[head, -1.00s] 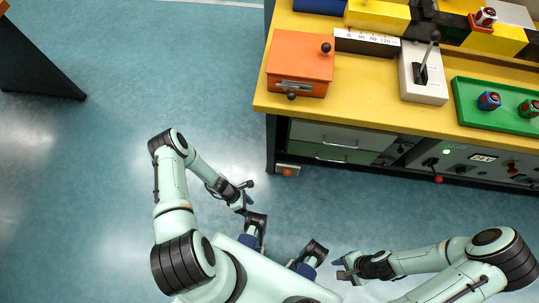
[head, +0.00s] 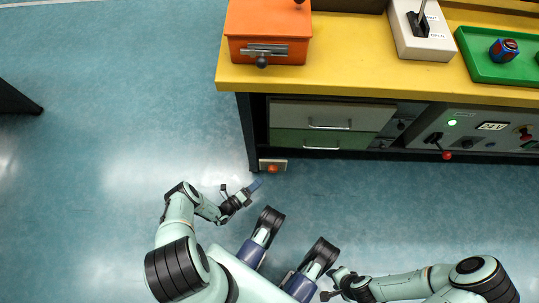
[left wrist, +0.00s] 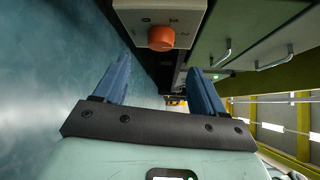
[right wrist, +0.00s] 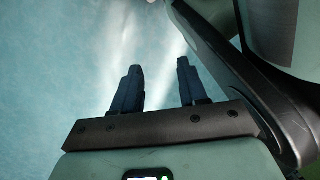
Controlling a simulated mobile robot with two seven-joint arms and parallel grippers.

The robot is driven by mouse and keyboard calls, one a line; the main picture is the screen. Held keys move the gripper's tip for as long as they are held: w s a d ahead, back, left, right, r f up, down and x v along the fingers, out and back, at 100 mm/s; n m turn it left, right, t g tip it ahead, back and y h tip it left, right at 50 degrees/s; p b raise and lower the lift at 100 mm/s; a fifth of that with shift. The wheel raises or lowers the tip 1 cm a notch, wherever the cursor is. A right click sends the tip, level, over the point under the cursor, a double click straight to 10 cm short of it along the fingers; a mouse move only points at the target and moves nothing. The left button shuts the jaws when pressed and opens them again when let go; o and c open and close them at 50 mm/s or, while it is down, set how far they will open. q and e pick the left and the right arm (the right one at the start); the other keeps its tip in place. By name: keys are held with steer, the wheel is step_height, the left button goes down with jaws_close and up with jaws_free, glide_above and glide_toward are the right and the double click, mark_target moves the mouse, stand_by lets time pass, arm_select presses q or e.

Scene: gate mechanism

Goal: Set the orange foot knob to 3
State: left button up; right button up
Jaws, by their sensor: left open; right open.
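The orange foot knob (head: 272,169) is on a small pale plate (head: 264,163) low at the bench's left front corner. In the left wrist view the knob (left wrist: 161,38) is round and sits on its plate (left wrist: 186,17), which has small marks too faint to read fully. My left gripper (head: 257,185) is just below and left of the knob in the head view, apart from it. Its blue fingers (left wrist: 160,75) are open and empty, with the knob ahead between and beyond them. My right gripper (head: 328,284) is low near my base; in its wrist view the fingers (right wrist: 158,72) are open over bare floor.
The yellow bench (head: 350,78) carries an orange box (head: 268,35), a white lever unit (head: 422,42) and a green tray (head: 485,70). Below are drawers (head: 330,115) and a control panel (head: 480,138) with a red-knobbed lever. The floor (head: 90,190) left of the bench is open.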

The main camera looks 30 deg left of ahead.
mark_target(272, 172)
arm_select(q)
steer(key=b+x, duration=0.1)
steer(key=x, duration=0.5)
steer(key=shift+w+d+f, duration=0.1)
steer(key=shift+w+d, duration=0.05)
steer(key=shift+w, duration=0.1)
steer(key=shift+w+d+b, duration=0.15)
steer(key=shift+w+b, duration=0.15)
steer(key=shift+w, duration=0.4)
arm_select(e)
steer(key=shift+g, duration=0.6)
steer(key=shift+s+d+f, duration=0.1)
steer(key=shift+s+f, duration=0.2)
steer(key=shift+s, duration=0.3)
steer(key=shift+s+d+f, duration=0.1)
steer(key=shift+s+f, duration=0.15)
steer(key=shift+s, duration=0.4)
steer(key=shift+s+d+f, duration=0.1)
steer(key=shift+s+f, duration=0.2)
steer(key=shift+s, duration=0.3)
arm_select(q)
steer(key=c, duration=1.1)
